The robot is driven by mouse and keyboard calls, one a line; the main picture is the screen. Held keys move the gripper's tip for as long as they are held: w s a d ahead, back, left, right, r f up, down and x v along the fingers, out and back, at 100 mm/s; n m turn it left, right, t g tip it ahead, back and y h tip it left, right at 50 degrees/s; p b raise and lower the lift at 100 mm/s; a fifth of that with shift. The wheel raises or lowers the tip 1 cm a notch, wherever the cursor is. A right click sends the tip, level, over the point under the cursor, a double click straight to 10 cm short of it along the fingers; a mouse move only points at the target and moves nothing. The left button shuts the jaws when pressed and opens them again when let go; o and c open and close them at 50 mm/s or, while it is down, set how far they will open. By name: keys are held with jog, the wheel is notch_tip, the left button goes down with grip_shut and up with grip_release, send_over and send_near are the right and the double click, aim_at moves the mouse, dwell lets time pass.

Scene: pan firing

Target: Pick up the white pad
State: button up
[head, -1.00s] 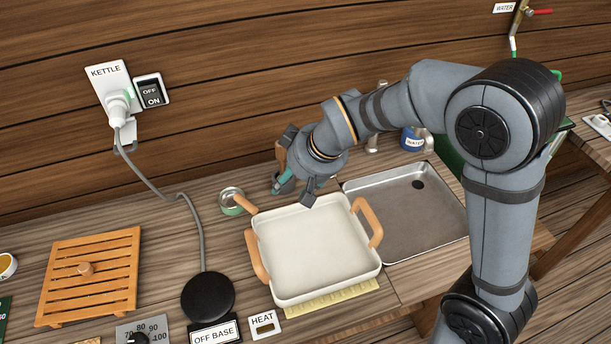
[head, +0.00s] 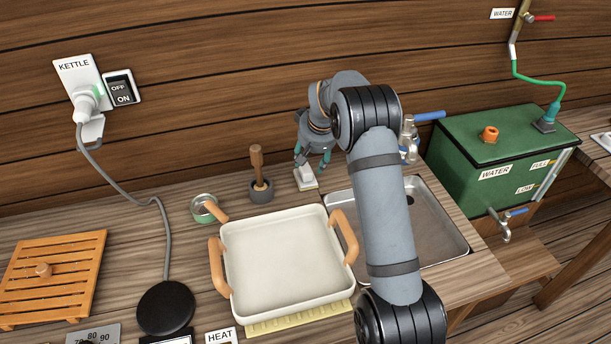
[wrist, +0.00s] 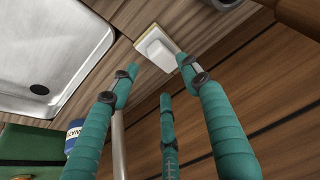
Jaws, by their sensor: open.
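The white pad (head: 306,178) is a small pale block on the counter, behind the pan and left of the metal basin. In the wrist view the white pad (wrist: 154,48) lies on a flat pale base, just beyond the fingertips. My gripper (head: 312,162) is above the pad in the head view, fingers pointing down. In the wrist view my gripper (wrist: 158,76) shows three teal fingers spread open with nothing between them. The fingers look apart from the pad. Part of the pad's far side is hidden by the gripper in the head view.
A mortar with a wooden pestle (head: 258,172) stands close left of the pad. The metal basin (head: 455,235) is at right and the white pan (head: 285,260) in front. A green water tank (head: 465,135) stands farther right.

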aim_at(308, 167)
jog(key=p+x, duration=0.1)
jog(key=x, duration=0.2)
jog(key=p+x, duration=0.1)
jog(key=x, duration=0.2)
jog(key=shift+w+r+p, duration=0.1)
jog(key=shift+w+p, duration=0.25)
jog(key=shift+p, duration=0.05)
jog(key=shift+w+a+f, duration=0.1)
jog(key=shift+w+f, duration=0.1)
jog(key=shift+f, duration=0.35)
jog(key=shift+c, duration=1.4)
jog(key=c, duration=0.7)
